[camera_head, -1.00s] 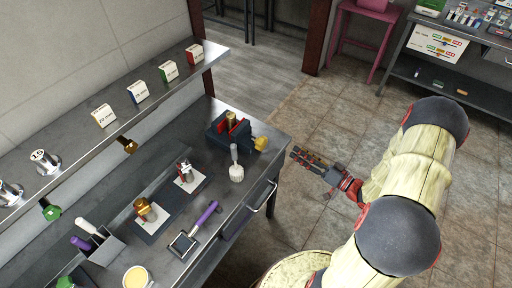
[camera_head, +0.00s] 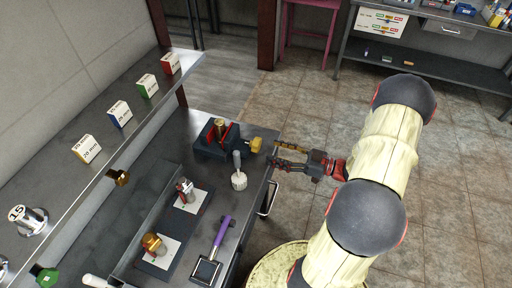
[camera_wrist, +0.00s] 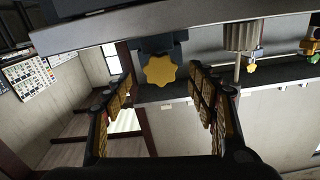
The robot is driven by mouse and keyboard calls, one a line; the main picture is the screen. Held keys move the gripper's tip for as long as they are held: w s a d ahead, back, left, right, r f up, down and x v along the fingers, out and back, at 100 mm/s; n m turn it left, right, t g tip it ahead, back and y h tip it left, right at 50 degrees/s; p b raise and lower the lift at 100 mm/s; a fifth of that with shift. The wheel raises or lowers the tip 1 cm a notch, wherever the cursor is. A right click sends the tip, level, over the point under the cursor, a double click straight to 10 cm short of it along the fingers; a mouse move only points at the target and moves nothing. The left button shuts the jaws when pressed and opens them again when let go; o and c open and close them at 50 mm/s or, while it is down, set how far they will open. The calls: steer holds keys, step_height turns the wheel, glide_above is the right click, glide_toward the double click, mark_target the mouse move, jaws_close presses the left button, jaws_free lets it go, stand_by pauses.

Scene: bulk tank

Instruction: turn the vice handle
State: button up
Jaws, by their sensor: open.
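The vice (camera_head: 214,141) is a dark blue block with red jaws near the far right corner of the workbench, with a brass-coloured piece (camera_head: 221,128) between its jaws. Its yellow knob-like handle (camera_head: 255,145) faces right, toward my gripper. My gripper (camera_head: 276,156) is open and empty, just right of the handle at the bench edge. In the wrist view the lobed yellow handle (camera_wrist: 160,69) appears beyond and between the open fingers (camera_wrist: 163,95), apart from them.
A white-based brush (camera_head: 239,180) stands on the bench close to the vice and the gripper. A purple-handled tool (camera_head: 220,233) lies nearer the front. A shelf (camera_head: 110,125) with small boxes runs along the left.

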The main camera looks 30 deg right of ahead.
mark_target(259, 147)
steer(key=shift+b+x, duration=0.8)
steer(key=shift+x, duration=2.7)
steer(key=shift+c, duration=0.3)
steer(key=c, duration=1.1)
steer(key=shift+p, duration=0.35)
steer(key=m+p, duration=0.1)
steer(key=p, duration=0.1)
steer(key=m+p, duration=0.3)
steer(key=p, duration=0.1)
steer(key=shift+s+a+r+p, duration=0.1)
steer(key=shift+a+r+p, duration=0.05)
steer(key=shift+r+p, duration=0.2)
steer(key=m+p, duration=0.6)
steer(key=p, duration=0.1)
steer(key=shift+s+a+m, duration=0.1)
steer(key=shift+m, duration=0.3)
steer(key=m+p, duration=0.4)
steer(key=m, duration=0.1)
steer(key=m+p, duration=0.2)
steer(key=m, duration=0.3)
steer(key=shift+r+m+p, duration=0.1)
steer(key=shift+m+p, duration=0.2)
